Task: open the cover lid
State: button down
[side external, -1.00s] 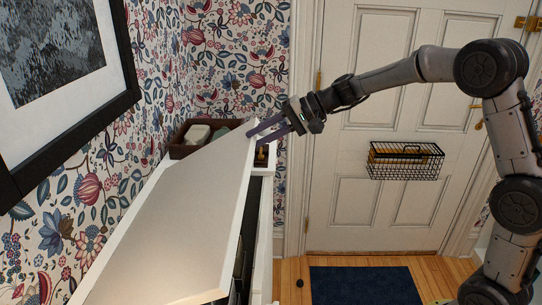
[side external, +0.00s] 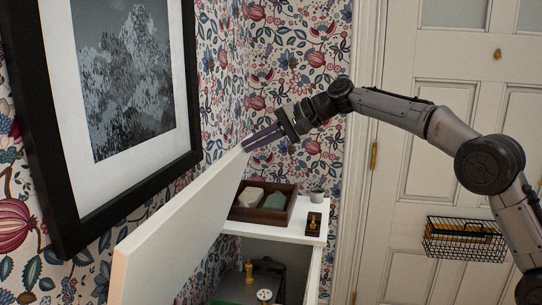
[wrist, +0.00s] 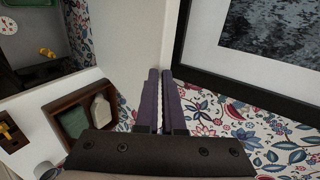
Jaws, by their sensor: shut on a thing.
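The white cover lid (side external: 185,245) is raised and steeply tilted in the side external view, with the box's inside showing beneath it. My gripper (side external: 247,147) is at the lid's upper far corner, its purple fingers shut on the edge. In the wrist view my gripper (wrist: 160,72) has its two fingers at the edge of the white lid (wrist: 122,35). The exact contact between the fingers is partly hidden. The open white box (side external: 316,270) holds a yellow piece (side external: 249,271), a round white-topped item (side external: 265,295) and something green.
A brown tray (side external: 291,208) with pale and green blocks stands on the ledge beside the opening. A small cup (side external: 316,195) and a dark plate with a brass piece (side external: 314,222) are near it. A framed picture (side external: 182,158) hangs on the wall close to the lid.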

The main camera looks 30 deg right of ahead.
jog(key=c, duration=1)
grip_release()
jog(key=shift+w+a+f, duration=0.2)
jog(key=shift+f, duration=0.3)
jog(key=v, duration=1.4)
jog(key=shift+r, duration=0.15)
